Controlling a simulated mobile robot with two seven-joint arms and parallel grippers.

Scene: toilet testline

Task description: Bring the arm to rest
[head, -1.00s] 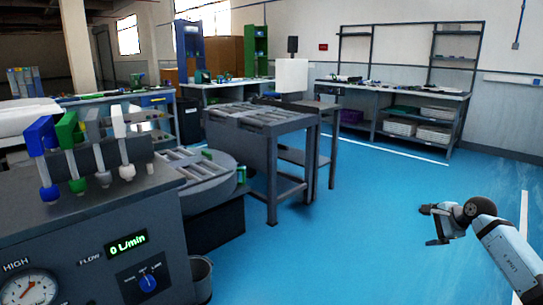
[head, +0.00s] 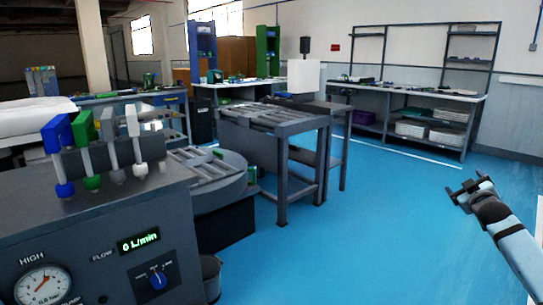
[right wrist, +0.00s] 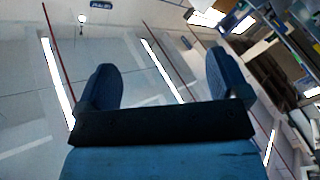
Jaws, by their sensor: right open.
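My right gripper (head: 462,191) is at the right side of the head view, at the end of my right arm, over the open blue floor. It is apart from all furniture. In the right wrist view its two dark fingers (right wrist: 160,85) stand wide apart with nothing between them. Behind them that view shows a pale surface with bright strips and, at the upper right, tilted shelving. My left gripper is in neither view.
A test console (head: 110,235) with a gauge and coloured valves fills the lower left. A round turntable (head: 205,174) and a grey roller table (head: 275,122) stand beyond it. A workbench with shelves (head: 405,95) lines the back wall. Blue floor (head: 380,230) is clear around my right arm.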

